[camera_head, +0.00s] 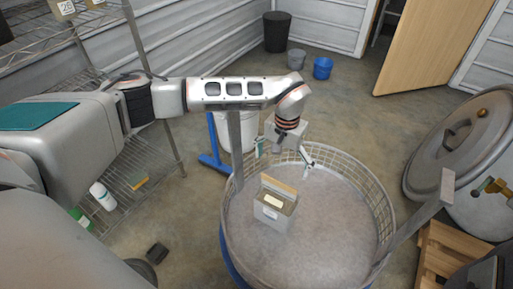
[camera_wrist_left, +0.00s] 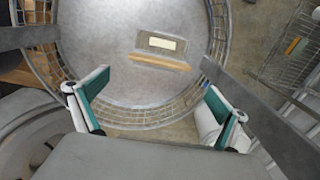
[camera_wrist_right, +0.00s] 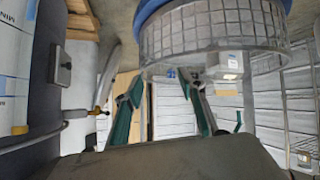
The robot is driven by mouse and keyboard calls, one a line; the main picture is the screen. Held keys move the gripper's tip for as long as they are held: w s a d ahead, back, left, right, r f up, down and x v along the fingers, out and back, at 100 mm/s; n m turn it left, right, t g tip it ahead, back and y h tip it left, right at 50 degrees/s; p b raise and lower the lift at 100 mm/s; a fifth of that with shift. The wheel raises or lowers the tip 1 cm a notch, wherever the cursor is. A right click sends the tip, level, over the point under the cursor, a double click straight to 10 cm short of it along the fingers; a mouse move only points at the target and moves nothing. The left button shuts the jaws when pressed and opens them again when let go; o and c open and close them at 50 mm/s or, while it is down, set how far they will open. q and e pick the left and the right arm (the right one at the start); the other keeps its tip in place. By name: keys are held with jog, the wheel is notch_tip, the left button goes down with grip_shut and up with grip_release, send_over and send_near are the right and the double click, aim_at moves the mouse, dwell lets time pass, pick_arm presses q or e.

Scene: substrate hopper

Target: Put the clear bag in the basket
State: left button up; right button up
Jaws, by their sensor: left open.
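The round wire-mesh basket (camera_head: 385,205) has a grey floor and a blue lower part. The clear bag (camera_head: 270,213), greyish with a white label and a tan top strip, stands inside it, left of centre. In the left wrist view the bag (camera_wrist_left: 160,42) lies beyond my fingertips. My left gripper (camera_head: 285,157) is open and empty near the basket's back rim, apart from the bag. It also shows in the left wrist view (camera_wrist_left: 156,86). My right gripper (camera_wrist_right: 162,82) is open and empty, with the basket (camera_wrist_right: 205,38) above it in that view.
Upright grey posts (camera_head: 236,145) stand at the basket's sides. A wire shelf (camera_head: 120,185) is at left. A large grey lidded vessel (camera_head: 455,155) and a wooden pallet (camera_head: 440,250) are at right. Buckets (camera_head: 322,68) stand at the back on open floor.

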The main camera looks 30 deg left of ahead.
pick_arm(q)
jog(key=s+d+f+n+g+h, duration=0.2)
jog(key=s+d+h, duration=0.2)
jog(key=s+d, duration=0.45)
jog(key=s+d+f+n+g+h, duration=0.1)
jog(key=s+d+f+n+h, duration=0.15)
jog(key=s+d, duration=0.6)
jog(key=s+d+r+n+t+h, duration=0.1)
jog(key=s+d+r+n+h, duration=0.2)
jog(key=d+r+n+h, duration=0.35)
jog(key=s+d+r+n+t+h, duration=0.1)
jog(key=s+d+r+n+h, duration=0.1)
jog(key=d+r+n+h, duration=0.5)
jog(key=w+a+n+t+y, duration=0.35)
jog(key=a+n+t, duration=0.35)
jog(key=n, duration=0.8)
jog(key=w+a+n+t+y, duration=0.4)
jog(key=n+t, duration=0.5)
jog(key=n, duration=0.6)
jog(key=s+a+f+n+g+y, duration=0.2)
jog(key=s+a+f+n+y, duration=0.3)
jog(key=s+a+f+n, duration=0.2)
jog(key=s+a+f+n+g+y, duration=0.2)
jog(key=s+a+f+n+y, duration=0.2)
jog(key=s+a+f+n, duration=0.3)
jog(key=a+f+n, duration=0.4)
jog(key=a+n, duration=0.1)
jog(key=shift+s+y, duration=0.35)
jog(key=shift+s, duration=0.05)
jog(key=shift+r, duration=0.1)
